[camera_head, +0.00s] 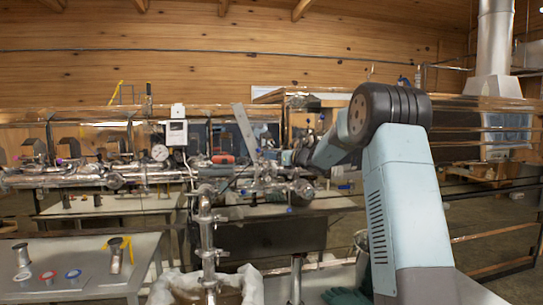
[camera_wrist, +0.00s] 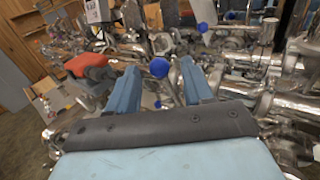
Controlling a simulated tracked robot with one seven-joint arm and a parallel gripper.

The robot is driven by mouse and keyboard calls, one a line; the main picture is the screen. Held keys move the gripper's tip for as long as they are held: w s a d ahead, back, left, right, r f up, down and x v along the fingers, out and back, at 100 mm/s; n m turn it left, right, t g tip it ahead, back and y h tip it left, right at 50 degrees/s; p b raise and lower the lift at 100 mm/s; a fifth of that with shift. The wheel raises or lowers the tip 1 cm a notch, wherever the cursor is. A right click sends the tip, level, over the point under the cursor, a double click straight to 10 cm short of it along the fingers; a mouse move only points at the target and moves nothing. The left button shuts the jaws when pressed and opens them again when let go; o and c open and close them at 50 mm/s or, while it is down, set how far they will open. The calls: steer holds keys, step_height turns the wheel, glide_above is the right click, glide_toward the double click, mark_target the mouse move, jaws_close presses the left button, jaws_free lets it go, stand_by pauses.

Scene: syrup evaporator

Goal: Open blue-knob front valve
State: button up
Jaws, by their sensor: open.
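A round blue knob (camera_wrist: 159,67) shows in the wrist view between the tips of my gripper and beyond them, with a gap on either side. My gripper (camera_wrist: 157,75) has two blue fingers spread apart with nothing between them. A second blue knob (camera_wrist: 203,27) sits farther up and to the right. I cannot tell which of the two is on the front valve. In the head view my arm reaches left to the steel pipework (camera_head: 120,178). The gripper there is small and partly lost among the fittings.
An orange-red handle (camera_wrist: 86,65) is just left of the left finger. Shiny steel pipes and clamps (camera_wrist: 230,110) crowd the right side.

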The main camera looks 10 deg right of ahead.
steer(key=shift+x, duration=1.6)
steer(key=shift+c, duration=0.3)
jaws_close()
steer(key=shift+d, duration=0.45)
steer(key=shift+a, duration=0.3)
